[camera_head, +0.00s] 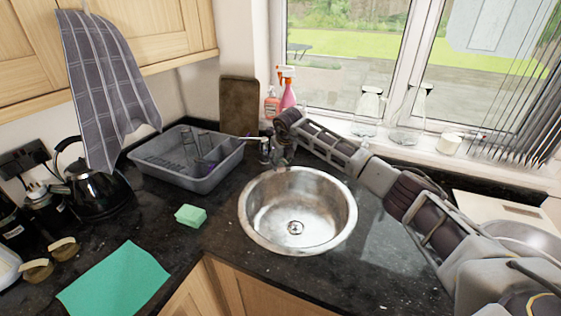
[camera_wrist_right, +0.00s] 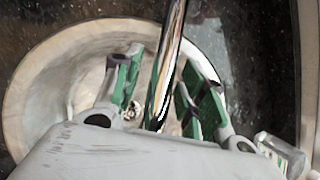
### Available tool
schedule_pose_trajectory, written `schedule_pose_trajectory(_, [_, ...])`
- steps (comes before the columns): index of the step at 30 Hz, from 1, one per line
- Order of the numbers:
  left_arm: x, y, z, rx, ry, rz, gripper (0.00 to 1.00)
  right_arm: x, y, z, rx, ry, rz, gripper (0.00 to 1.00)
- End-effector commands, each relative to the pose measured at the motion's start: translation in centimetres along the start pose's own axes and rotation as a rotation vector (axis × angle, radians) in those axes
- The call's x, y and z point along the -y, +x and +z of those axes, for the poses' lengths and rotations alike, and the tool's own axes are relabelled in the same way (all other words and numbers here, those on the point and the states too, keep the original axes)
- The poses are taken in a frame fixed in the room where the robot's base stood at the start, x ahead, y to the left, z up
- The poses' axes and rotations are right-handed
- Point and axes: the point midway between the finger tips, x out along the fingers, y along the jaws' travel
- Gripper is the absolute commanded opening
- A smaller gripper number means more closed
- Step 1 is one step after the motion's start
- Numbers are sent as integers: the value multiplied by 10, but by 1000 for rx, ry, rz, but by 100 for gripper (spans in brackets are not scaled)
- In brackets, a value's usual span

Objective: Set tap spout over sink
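The round steel sink (camera_head: 258,222) is set in the dark worktop. The tap (camera_head: 264,150) stands behind it, and its thin spout (camera_head: 238,137) points left toward the grey dish rack, not over the bowl. My right gripper (camera_head: 283,161) is beside the tap at the sink's back rim. In the right wrist view, a chrome tap part (camera_wrist_right: 168,65) runs between the green-padded fingers of my right gripper (camera_wrist_right: 163,95). The fingers are open, with a gap on each side of it. The sink (camera_wrist_right: 45,85) lies behind them. My left gripper is not in view.
The grey dish rack (camera_head: 185,180) holds glasses, left of the tap. A green sponge (camera_head: 190,215) and a teal cloth (camera_head: 115,280) lie on the worktop. Pink bottles (camera_head: 288,95) stand behind the tap. A kettle (camera_head: 95,192) is at the left; glass bottles (camera_head: 368,110) stand by the window.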

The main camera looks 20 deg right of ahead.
Motion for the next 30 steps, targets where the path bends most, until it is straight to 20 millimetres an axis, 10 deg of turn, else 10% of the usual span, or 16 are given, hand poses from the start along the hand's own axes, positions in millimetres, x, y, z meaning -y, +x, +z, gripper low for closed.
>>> schedule_pose_trajectory(16, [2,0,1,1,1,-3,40,1,-11,0,0,1,-1,42])
schedule_pose_trajectory(30, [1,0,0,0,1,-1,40,1,-74,1,3,1,-1,42])
